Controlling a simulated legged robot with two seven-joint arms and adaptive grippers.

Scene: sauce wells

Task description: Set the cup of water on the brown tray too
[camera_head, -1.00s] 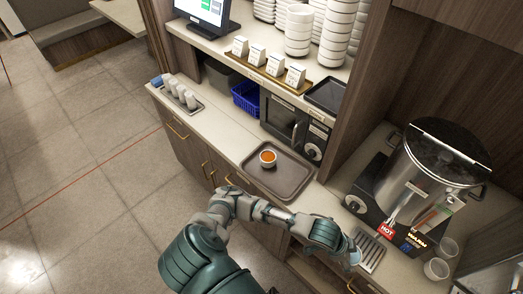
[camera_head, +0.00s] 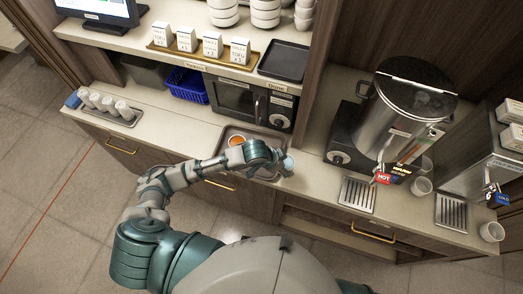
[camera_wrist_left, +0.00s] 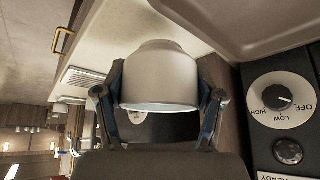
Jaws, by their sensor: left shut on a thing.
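My left gripper (camera_head: 284,164) is shut on a pale cup (camera_head: 289,162) near the right edge of the brown tray (camera_head: 262,133). In the left wrist view the cup (camera_wrist_left: 165,75) sits between the two fingers (camera_wrist_left: 160,105); the water inside cannot be made out. The tray's rim (camera_wrist_left: 245,42) shows at the upper right there, apart from the cup in the picture. A small bowl of orange sauce (camera_head: 236,141) stands on the tray, partly behind my left forearm, which hides part of the tray. My right gripper is not in view.
A microwave (camera_head: 240,100) stands behind the tray under a shelf. To the right are a large hot-water urn (camera_head: 395,115), a drip grate (camera_head: 357,194) and an empty-looking cup (camera_head: 421,187). A rack of small white containers (camera_head: 108,106) stands at the left.

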